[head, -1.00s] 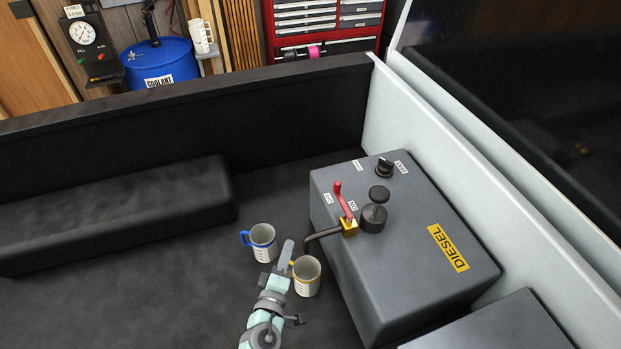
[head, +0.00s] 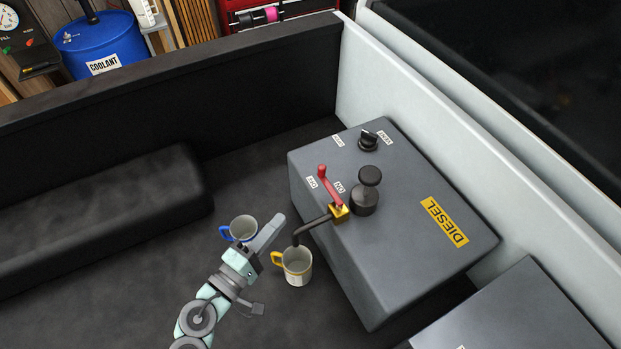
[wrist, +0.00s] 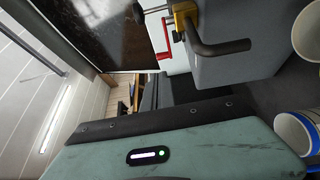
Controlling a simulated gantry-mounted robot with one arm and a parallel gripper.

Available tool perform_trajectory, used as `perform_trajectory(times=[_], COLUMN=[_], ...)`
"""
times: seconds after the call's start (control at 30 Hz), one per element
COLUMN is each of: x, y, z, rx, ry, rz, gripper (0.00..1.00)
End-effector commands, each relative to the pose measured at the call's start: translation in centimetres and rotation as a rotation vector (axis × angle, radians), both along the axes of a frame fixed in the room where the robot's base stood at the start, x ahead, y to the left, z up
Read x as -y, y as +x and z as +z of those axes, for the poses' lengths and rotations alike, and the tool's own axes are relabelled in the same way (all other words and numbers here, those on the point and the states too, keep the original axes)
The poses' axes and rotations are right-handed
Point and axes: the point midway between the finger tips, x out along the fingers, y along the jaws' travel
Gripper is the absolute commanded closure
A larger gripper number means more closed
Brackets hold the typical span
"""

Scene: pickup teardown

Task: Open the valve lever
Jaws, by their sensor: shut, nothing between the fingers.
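The red valve lever (head: 328,186) sits on a brass valve (head: 339,213) on the grey diesel tank (head: 400,262). Its handle points toward the "OFF" label (head: 312,183), away from the "ON" label (head: 338,187). A dark bent spout (head: 310,228) runs from the valve over the yellow-handled mug (head: 296,266). In the wrist view the red lever (wrist: 166,38), brass valve (wrist: 184,17) and spout (wrist: 222,47) show at the top. My gripper (head: 279,220) is shut and empty, left of the valve and apart from it, above the mugs.
A blue-handled mug (head: 241,229) stands behind my gripper, partly hidden. A black plunger knob (head: 367,190) stands close right of the valve, with a black rotary knob (head: 369,140) behind. A dark bench-like block (head: 100,215) lies left.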

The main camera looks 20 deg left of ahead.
Motion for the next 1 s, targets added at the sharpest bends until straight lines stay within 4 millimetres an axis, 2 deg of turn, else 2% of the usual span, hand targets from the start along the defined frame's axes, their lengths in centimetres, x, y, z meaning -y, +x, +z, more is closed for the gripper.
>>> perform_trajectory(times=[0.13,0.27,0.8,1.0], x=[0.1,0.5,2.7,3.1], y=[0.4,1.7,11.2,13.3], z=[0.1,0.3,1.0,1.0], rx=[0.0,-0.001,-0.001,0.0], ry=[0.0,0.0,-0.001,0.0], rz=[-0.002,-0.003,-0.004,-0.001], gripper=[1.0,1.0,1.0,1.0])
